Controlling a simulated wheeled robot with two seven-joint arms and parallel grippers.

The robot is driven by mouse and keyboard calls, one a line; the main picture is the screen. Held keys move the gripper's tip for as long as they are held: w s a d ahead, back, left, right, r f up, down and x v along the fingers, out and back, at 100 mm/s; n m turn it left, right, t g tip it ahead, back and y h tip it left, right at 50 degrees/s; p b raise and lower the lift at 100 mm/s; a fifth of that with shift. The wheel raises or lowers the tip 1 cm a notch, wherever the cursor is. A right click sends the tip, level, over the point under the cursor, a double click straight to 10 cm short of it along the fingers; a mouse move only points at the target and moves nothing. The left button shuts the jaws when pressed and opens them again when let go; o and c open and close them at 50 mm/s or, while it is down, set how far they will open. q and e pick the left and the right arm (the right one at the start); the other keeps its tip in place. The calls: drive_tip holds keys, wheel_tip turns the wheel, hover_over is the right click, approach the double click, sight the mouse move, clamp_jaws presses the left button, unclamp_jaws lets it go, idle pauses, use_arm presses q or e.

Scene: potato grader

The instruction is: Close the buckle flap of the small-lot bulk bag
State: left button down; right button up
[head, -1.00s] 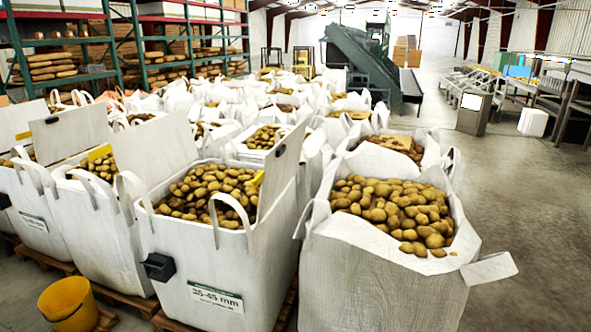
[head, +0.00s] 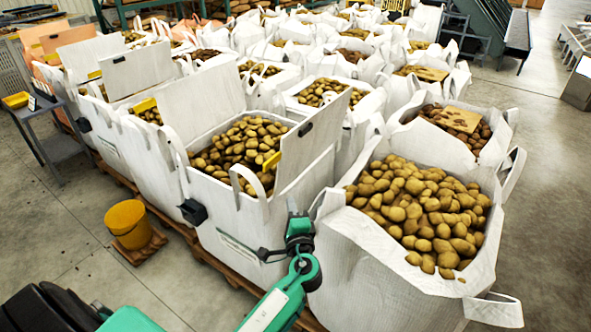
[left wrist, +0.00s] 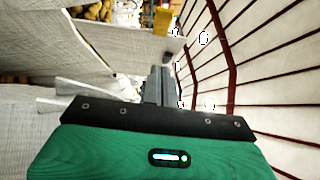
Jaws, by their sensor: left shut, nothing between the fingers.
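A white bulk bag (head: 240,225) full of potatoes stands near the middle of the head view, its label strip on the front. Its stiff flap (head: 312,140) stands upright on the right side, with a dark fitting near its top edge. A black buckle part (head: 193,212) sits on the bag's outer left wall. My left gripper (head: 292,206) is beside the bag's right front corner, pointing upward below the flap. It is shut and empty; its grey fingers (left wrist: 160,85) also show in the left wrist view, beside pale fabric. My right gripper is not in view.
An open bag (head: 370,255) of potatoes stands close to the right of my left gripper. More filled bags crowd behind and to the left, some with raised flaps. A yellow bucket (head: 127,222) stands at the front left.

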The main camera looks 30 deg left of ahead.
sight(271, 164)
use_arm(q)
drive_tip(key=p+x, duration=0.1)
drive_tip(key=x, duration=0.3)
drive_tip(key=s+a+p+x, duration=0.1)
drive_tip(key=p+x, duration=0.1)
drive_tip(key=x, duration=0.2)
drive_tip(key=p+x, duration=0.2)
drive_tip(key=x, duration=0.2)
drive_tip(key=shift+s+a+r, duration=0.25)
drive_tip(key=shift+a+r, duration=0.1)
drive_tip(key=shift+a, duration=0.55)
drive_tip(key=shift+w+a, duration=0.1)
